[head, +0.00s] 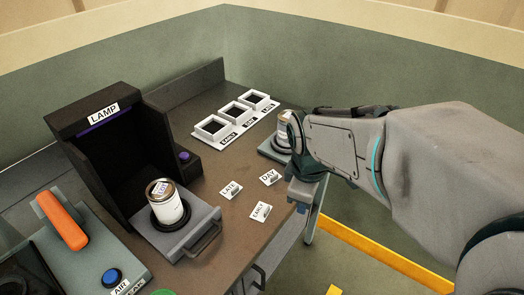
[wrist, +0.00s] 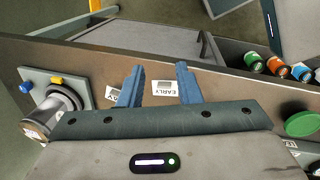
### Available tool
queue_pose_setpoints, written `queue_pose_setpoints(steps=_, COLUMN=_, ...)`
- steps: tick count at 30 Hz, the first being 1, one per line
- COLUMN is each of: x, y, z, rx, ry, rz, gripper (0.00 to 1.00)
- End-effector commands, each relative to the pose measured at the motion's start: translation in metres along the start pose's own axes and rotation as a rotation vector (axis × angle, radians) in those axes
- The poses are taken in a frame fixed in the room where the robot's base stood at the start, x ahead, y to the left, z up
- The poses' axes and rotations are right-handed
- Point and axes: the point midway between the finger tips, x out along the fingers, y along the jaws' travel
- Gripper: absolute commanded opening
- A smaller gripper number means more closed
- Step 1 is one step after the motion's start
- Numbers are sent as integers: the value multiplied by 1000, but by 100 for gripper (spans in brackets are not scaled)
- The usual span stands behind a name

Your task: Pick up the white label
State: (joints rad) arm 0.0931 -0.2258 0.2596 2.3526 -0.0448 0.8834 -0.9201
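Three small white labels with grey raised blocks lie on the brown bench in the head view: LATE (head: 230,189), DAY (head: 269,177) and EARLY (head: 260,211). My gripper (head: 304,192) is to the right of them at the bench edge. In the wrist view my gripper (wrist: 159,68) is open and empty, its two blue fingers apart. The EARLY label (wrist: 165,91) shows between the fingers, apparently untouched. The DAY label (wrist: 112,97) is partly hidden by the left finger. LATE is not visible in the wrist view.
A black LAMP booth (head: 100,130) holds a jar (head: 166,203) on its grey drawer. Three white label frames (head: 237,115) stand at the back. Another jar (head: 284,128) stands by my arm. Colored-cap containers (wrist: 278,66) sit right in the wrist view. Bench around the labels is clear.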

Motion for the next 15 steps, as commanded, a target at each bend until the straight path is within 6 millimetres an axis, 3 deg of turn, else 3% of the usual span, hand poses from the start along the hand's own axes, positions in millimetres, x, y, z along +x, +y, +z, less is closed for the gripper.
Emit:
queue_pose_setpoints(steps=1, x=-8, y=5, z=-8, rx=-127, ry=-7, rz=-15, gripper=31)
queue_pose_setpoints(steps=9, x=-16, y=20, z=-53, rx=-848, ry=16, rz=-86, gripper=31)
queue_pose_setpoints(steps=15, x=-19, y=24, z=-81, rx=-1281, ry=73, rz=-116, gripper=31)
